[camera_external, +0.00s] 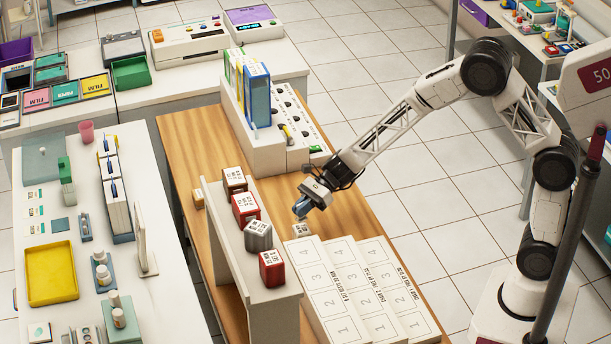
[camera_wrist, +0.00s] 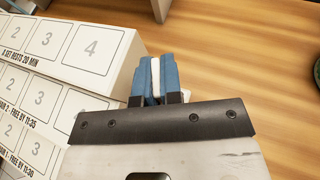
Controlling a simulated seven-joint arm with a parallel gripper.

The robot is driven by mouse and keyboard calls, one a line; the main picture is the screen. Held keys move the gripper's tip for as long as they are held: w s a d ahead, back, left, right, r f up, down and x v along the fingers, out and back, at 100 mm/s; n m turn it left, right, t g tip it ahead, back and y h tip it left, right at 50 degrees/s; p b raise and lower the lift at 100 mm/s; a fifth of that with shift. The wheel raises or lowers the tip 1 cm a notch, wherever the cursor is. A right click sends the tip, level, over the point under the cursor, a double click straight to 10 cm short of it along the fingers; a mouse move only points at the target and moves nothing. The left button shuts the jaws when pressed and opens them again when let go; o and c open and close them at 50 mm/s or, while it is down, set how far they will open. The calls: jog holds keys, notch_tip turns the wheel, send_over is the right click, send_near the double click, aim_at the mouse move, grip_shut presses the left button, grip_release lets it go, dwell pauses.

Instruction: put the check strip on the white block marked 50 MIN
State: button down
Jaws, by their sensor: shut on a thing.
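My gripper (camera_external: 302,208) has blue fingers and is shut on a thin white piece, which looks like the check strip (camera_wrist: 155,78), in the wrist view. The strip stands upright between the fingers (camera_wrist: 154,82); its lower part is hidden. In the external view the fingers hide it, and they are above the wooden table. A small white block with dark print (camera_external: 302,230) sits on the table just below and in front of the fingers. Its print is too small to read, so I cannot tell whether it says 50 MIN. Contact between strip and block cannot be seen.
Long white numbered boxes (camera_external: 345,280) lie close in front of the gripper; they also show at left in the wrist view (camera_wrist: 70,45). A white raised shelf (camera_external: 228,235) carries brown, red and grey blocks to the left. A white rack (camera_external: 262,140) stands behind. Bare wood (camera_wrist: 240,50) lies right in the wrist view.

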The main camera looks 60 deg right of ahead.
jog(key=shift+f, duration=1.75)
jog(key=shift+f, duration=0.1)
jog(key=c, duration=1.3)
grip_release()
jog(key=shift+d, duration=0.15)
jog(key=v, duration=1.2)
jog(key=shift+s, duration=0.1)
